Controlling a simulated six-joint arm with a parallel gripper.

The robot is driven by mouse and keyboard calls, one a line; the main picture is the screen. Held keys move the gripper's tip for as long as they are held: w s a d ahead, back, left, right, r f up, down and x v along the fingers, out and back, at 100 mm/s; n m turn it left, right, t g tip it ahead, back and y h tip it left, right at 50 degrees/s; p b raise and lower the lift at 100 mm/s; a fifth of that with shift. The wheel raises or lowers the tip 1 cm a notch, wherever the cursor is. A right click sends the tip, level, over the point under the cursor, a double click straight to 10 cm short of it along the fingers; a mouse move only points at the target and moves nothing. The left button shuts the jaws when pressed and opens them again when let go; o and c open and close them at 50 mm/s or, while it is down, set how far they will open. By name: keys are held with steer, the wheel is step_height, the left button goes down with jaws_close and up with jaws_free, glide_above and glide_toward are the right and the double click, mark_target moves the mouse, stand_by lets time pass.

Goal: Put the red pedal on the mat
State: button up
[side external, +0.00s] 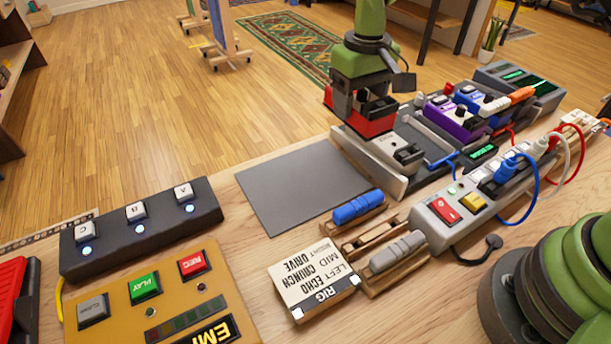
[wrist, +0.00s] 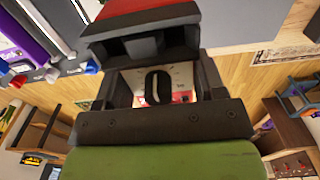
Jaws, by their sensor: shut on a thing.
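The red pedal (side external: 372,125) is held in my gripper (side external: 358,108), which is shut on it. In the side external view it hangs over the left end of the pedalboard (side external: 365,163), near the mat's far right corner. I cannot tell its clearance from the board. In the wrist view a pale face with a black knob and a red patch of the pedal (wrist: 183,97) shows between the dark jaws (wrist: 155,85); the rest is hidden. The grey mat (side external: 300,185) lies flat and empty on the wooden table.
A pale block with a black switch (side external: 395,146) sits just below the gripper. Purple (side external: 455,123) and blue pedals stand right on the board.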

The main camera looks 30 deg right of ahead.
steer(key=a+f, duration=0.1)
steer(key=a, duration=0.5)
glide_above(325, 174)
step_height(325, 174, down, 5)
steer(key=shift+f, duration=2.25)
steer(key=shift+f, duration=0.15)
steer(key=o, duration=1.2)
